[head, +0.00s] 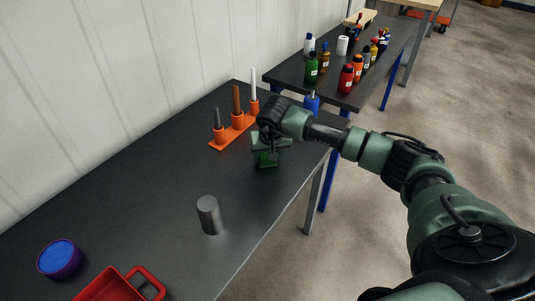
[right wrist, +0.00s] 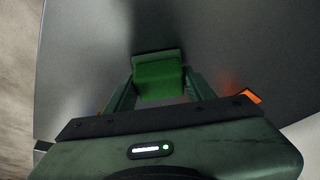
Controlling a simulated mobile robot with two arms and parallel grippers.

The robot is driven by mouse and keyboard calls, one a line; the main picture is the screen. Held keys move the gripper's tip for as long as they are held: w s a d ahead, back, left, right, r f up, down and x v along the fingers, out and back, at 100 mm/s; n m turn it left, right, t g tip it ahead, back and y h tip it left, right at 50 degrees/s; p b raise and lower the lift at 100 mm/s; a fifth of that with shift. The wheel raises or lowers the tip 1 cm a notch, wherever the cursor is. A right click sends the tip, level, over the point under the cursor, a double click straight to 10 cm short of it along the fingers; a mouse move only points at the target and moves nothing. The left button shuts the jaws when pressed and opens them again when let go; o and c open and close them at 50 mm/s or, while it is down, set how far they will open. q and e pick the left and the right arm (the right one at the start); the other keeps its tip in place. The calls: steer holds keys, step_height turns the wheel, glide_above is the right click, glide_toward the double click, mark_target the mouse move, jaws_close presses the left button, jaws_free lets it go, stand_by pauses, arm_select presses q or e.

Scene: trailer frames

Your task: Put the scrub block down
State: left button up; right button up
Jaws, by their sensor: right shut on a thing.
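The scrub block is a green block (head: 266,159), seen in the head view just under my right gripper (head: 268,149) at the far part of the near dark table. The right wrist view shows the green block (right wrist: 159,77) between the two fingers of my right gripper (right wrist: 160,88), which is shut on it. The dark tabletop (right wrist: 240,40) lies beneath it; whether the block touches the top I cannot tell. My left gripper is not in view.
An orange rack (head: 237,130) with upright sticks stands left of the gripper. A grey cylinder (head: 209,215), blue round container (head: 60,259) and red tray (head: 110,288) are nearer. A second table (head: 290,77) holds several bottles.

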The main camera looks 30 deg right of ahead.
steer(key=shift+f, duration=0.1)
steer(key=o, duration=1.3)
steer(key=shift+r, duration=0.4)
steer(key=b+v, duration=0.2)
steer(key=v, duration=0.9)
steer(key=shift+s+r, duration=0.2)
steer(key=shift+r, duration=0.05)
